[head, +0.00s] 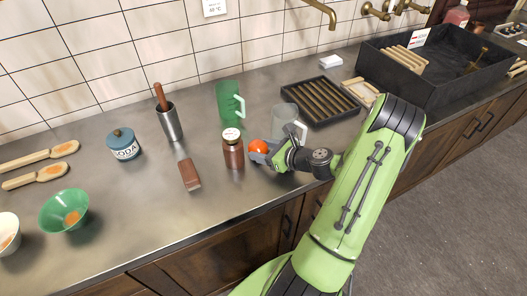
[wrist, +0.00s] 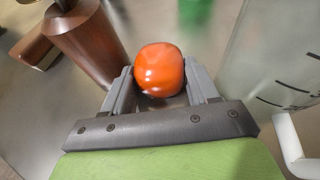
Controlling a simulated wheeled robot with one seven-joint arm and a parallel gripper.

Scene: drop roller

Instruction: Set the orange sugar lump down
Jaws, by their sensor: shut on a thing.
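The orange sugar lump (wrist: 159,70) is a glossy, rounded orange piece between the two grey fingers of my gripper (wrist: 161,88) in the wrist view. In the head view the orange lump (head: 258,146) shows at the tip of my gripper (head: 260,152), over the steel counter (head: 150,215). My gripper is shut on it. I cannot tell whether the lump touches the counter.
A brown jar (head: 233,152) stands close left of my gripper, and a clear measuring jug (head: 284,120) close right. A green jug (head: 230,100) stands behind. A brown block (head: 189,174) lies left. A black rack (head: 319,101) sits back right. The front counter is clear.

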